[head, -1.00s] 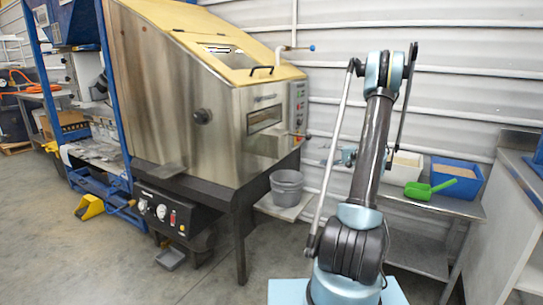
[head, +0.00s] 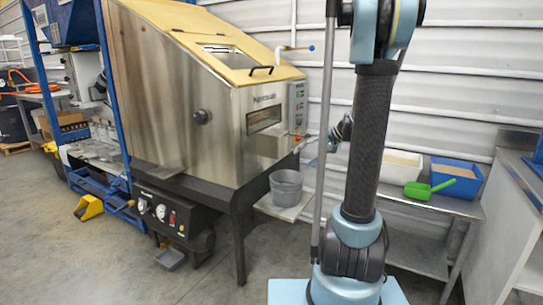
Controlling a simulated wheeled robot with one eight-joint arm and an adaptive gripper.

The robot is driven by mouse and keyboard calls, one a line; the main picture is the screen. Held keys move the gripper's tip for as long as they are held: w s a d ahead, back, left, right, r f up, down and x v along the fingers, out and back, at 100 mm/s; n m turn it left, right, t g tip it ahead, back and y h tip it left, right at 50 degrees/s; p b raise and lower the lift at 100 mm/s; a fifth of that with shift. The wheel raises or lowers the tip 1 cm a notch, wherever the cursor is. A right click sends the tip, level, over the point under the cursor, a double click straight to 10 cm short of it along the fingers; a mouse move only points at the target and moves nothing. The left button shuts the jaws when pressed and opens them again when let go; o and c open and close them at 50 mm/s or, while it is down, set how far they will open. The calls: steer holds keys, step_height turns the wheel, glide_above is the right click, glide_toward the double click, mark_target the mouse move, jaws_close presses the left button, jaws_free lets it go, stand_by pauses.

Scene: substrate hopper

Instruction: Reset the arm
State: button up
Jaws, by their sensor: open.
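My arm stands upright at the right of centre in the head view, with its upper joint cut off by the top edge. My gripper (head: 331,142) is small and partly hidden behind my arm's upright link, to the left of that link and in front of the white wall. It is open, and I see nothing held in it. It is above and to the right of a grey bucket (head: 286,188) and apart from it.
A steel hopper machine (head: 180,110) with a yellow lid (head: 225,45) fills the left. The bucket stands on a small shelf. A side table at right holds a white bin (head: 402,167), a blue bin (head: 458,177) and a green scoop (head: 428,189). Open floor lies in front.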

steer(key=s+a+f+n+g+h, duration=0.15)
steer(key=s+h, duration=0.25)
steer(key=s, duration=1.3)
steer(key=s+d+f+n+h, duration=0.1)
steer(key=s+d+f+h, duration=0.1)
steer(key=s, duration=0.5)
steer(key=s+d+f+n+h, duration=0.1)
steer(key=s+d+f+h, duration=0.1)
steer(key=s+d+f, duration=0.2)
steer(key=s+f, duration=0.2)
steer(key=s, duration=0.2)
steer(key=shift+h, duration=0.4)
steer(key=shift+f, duration=0.1)
steer(key=shift+w+f, duration=0.2)
steer(key=shift+w, duration=0.15)
steer(key=shift+d, duration=0.1)
